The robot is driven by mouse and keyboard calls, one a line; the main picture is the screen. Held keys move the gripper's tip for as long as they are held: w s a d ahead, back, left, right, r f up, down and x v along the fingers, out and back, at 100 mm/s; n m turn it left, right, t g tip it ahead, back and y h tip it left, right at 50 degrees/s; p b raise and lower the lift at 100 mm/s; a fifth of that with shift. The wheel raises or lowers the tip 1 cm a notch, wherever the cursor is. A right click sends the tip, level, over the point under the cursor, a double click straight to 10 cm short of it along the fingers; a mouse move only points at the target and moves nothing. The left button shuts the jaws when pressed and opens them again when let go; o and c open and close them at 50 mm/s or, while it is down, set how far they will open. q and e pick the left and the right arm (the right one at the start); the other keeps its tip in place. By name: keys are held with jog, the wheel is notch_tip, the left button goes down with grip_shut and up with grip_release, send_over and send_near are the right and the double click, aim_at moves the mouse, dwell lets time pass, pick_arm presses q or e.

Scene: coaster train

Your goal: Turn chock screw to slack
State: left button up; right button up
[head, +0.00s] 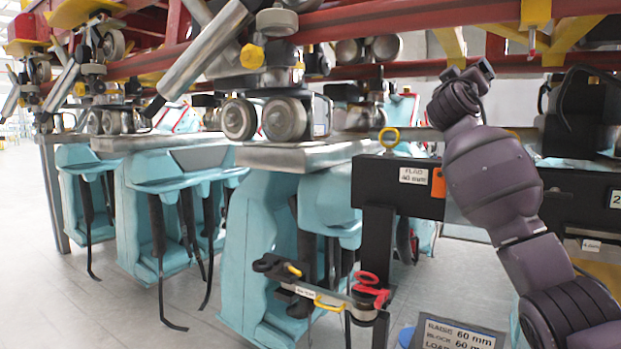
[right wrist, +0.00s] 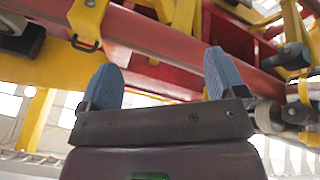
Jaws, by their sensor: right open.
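I cannot tell for certain which part is the chock screw. A red-handled clamp part (head: 369,288) sits at the right end of a flat bar (head: 325,297) low in the middle of the head view. My right gripper (head: 466,78) is raised well above both, close under the red and yellow train frame. In the right wrist view my right gripper (right wrist: 163,80) has its two blue fingertips wide apart with nothing between them. My left gripper is not in view.
The red rail (head: 390,20) of the train frame runs overhead, with wheel assemblies (head: 285,118) on a grey track plate (head: 300,152). A sign (head: 450,334) marked 60 mm stands at bottom right. The floor at lower left is clear.

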jog(key=a+f+n+t+y, duration=0.1)
jog(key=a+f+n+y, duration=0.15)
jog(key=f, duration=0.55)
jog(key=a+f+n+y, duration=0.2)
jog(key=f+y, duration=0.2)
jog(key=f, duration=0.3)
jog(key=a+f+n+t+y, duration=0.15)
jog(key=f+y, duration=0.25)
jog(key=f, duration=0.4)
jog(key=s+a+f+g+y, duration=0.15)
jog(key=s+f, duration=0.25)
jog(key=f, duration=0.5)
jog(key=s+a+f+y, duration=0.1)
jog(key=s+f+y, duration=0.25)
jog(key=f, duration=0.65)
jog(key=s+d+f+m+g+h, duration=0.1)
jog(key=s+f+g, duration=0.3)
jog(key=s+f, duration=1.3)
jog(key=s+d+f+m+g+h, duration=0.2)
jog(key=s+f+m+g, duration=0.1)
jog(key=s+f, duration=1.5)
jog(key=shift+s+d+f+m+g, duration=0.3)
jog(key=shift+s+g, duration=0.4)
jog(key=shift+s, duration=0.35)
